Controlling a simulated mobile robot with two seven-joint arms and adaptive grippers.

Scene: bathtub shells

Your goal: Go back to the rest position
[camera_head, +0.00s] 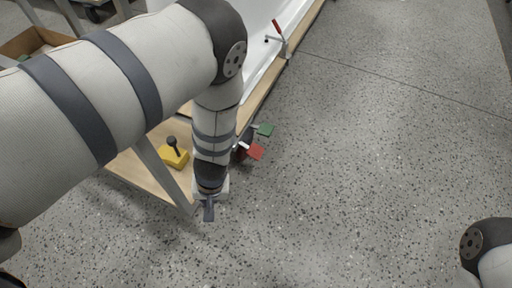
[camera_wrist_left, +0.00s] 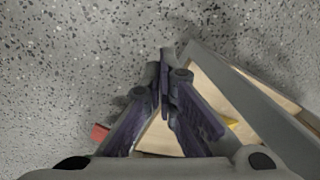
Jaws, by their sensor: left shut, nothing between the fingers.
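My left gripper (camera_head: 209,212) hangs at the end of the left arm, beside the corner of a wooden workbench (camera_head: 140,178). In the left wrist view my left gripper (camera_wrist_left: 163,62) has its fingertips together, with nothing seen between them, above the speckled floor. My right arm shows only as a dark and white link at the lower right of the head view; its gripper is out of the picture.
A yellow block with a black knob (camera_head: 174,156) sits on the workbench. Red (camera_head: 256,152) and green (camera_head: 265,129) pieces stick out near my left forearm. A white tub shell (camera_head: 262,40) with a red-handled clamp (camera_head: 279,34) lies behind. The floor (camera_head: 370,160) at right is clear.

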